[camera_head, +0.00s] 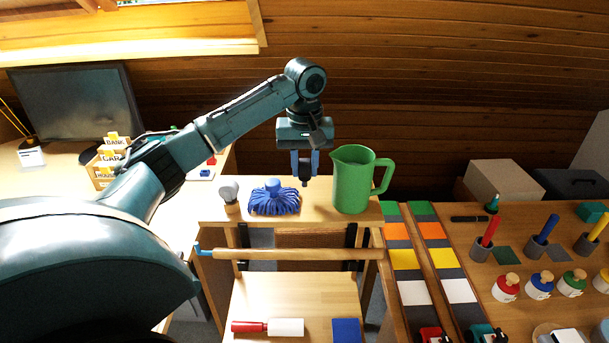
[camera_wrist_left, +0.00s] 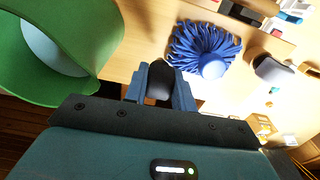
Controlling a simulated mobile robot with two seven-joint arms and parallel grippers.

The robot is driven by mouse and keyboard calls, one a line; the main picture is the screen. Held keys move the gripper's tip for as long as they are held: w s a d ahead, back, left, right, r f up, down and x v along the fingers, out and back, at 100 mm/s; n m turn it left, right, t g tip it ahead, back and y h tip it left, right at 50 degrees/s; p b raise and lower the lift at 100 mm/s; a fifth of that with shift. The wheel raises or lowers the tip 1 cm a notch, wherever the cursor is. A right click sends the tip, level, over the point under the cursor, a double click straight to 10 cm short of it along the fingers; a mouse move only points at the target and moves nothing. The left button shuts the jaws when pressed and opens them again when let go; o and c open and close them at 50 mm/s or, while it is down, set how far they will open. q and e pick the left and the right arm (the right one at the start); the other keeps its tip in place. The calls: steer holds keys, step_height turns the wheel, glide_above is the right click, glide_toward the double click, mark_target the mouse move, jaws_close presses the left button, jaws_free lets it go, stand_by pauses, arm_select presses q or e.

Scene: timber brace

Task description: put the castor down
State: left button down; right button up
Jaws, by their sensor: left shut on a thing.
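My left gripper (camera_head: 305,170) points down over the small wooden tabletop (camera_head: 320,202), between the blue mop head and the green jug. Its fingers are shut on a small dark thing, which I take to be the castor (camera_head: 305,179). In the left wrist view the castor (camera_wrist_left: 159,84) shows as a dark rounded shape between the blue fingers (camera_wrist_left: 160,90). My right gripper is not in view.
The green jug (camera_head: 353,180) stands close right of the gripper, the blue mop head (camera_head: 274,198) close left. A grey-topped bulb-shaped thing (camera_head: 229,194) stands further left. Bare wood lies in front of the gripper. A wooden rail (camera_head: 290,254) crosses below the tabletop's front.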

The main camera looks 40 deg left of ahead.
mark_target(305, 176)
arm_select(q)
steer(key=shift+f, duration=1.35)
steer(key=shift+f, duration=0.35)
steer(key=c, duration=1.1)
jaws_free()
steer(key=shift+c, duration=0.2)
steer(key=shift+r, duration=0.15)
steer(key=r, duration=1.2)
steer(key=shift+s+d+r, duration=0.2)
steer(key=shift+s+f, duration=0.1)
